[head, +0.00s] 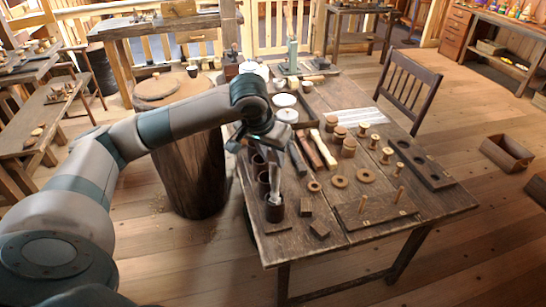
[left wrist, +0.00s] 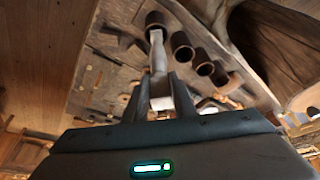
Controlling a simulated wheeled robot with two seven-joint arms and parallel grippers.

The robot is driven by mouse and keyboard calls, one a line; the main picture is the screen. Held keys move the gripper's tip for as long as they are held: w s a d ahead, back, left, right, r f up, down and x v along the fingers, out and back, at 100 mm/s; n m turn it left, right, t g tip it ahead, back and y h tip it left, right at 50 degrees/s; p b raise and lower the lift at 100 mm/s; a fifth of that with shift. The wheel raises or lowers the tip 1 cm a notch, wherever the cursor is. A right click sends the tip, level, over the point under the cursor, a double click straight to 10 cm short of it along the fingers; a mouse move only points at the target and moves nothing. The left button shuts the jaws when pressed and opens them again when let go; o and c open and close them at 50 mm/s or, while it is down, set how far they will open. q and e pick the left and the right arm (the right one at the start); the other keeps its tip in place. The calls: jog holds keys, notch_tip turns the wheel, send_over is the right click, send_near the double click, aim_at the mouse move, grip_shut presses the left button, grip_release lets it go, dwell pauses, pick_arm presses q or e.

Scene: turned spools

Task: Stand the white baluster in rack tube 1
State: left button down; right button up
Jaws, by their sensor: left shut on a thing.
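The white baluster (head: 273,182) is a slim, pale turned piece, and my left gripper (head: 268,156) is shut on it. It points down, slightly tilted in the picture, from the fingers to the nearest dark tube (head: 275,212) of the rack row. Its lower end is at that tube's mouth; how deep it sits I cannot tell. In the left wrist view the baluster (left wrist: 158,55) runs from between the fingers (left wrist: 160,82) to the end tube (left wrist: 155,20). No tube number is readable. My right gripper is not in view.
More dark tubes (head: 264,184) stand in a row behind. Small wooden blocks (head: 319,230), rings (head: 340,181), a pegged board (head: 375,208) and several spools (head: 388,155) lie to the right on the workbench (head: 440,200). A chair (head: 410,85) stands beyond.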

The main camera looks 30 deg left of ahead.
pick_arm(q)
jog(key=shift+f+b, duration=0.3)
jog(key=shift+s+a+f+b, duration=0.1)
jog(key=shift+a+f+b, duration=0.2)
jog(key=shift+a+f, duration=0.05)
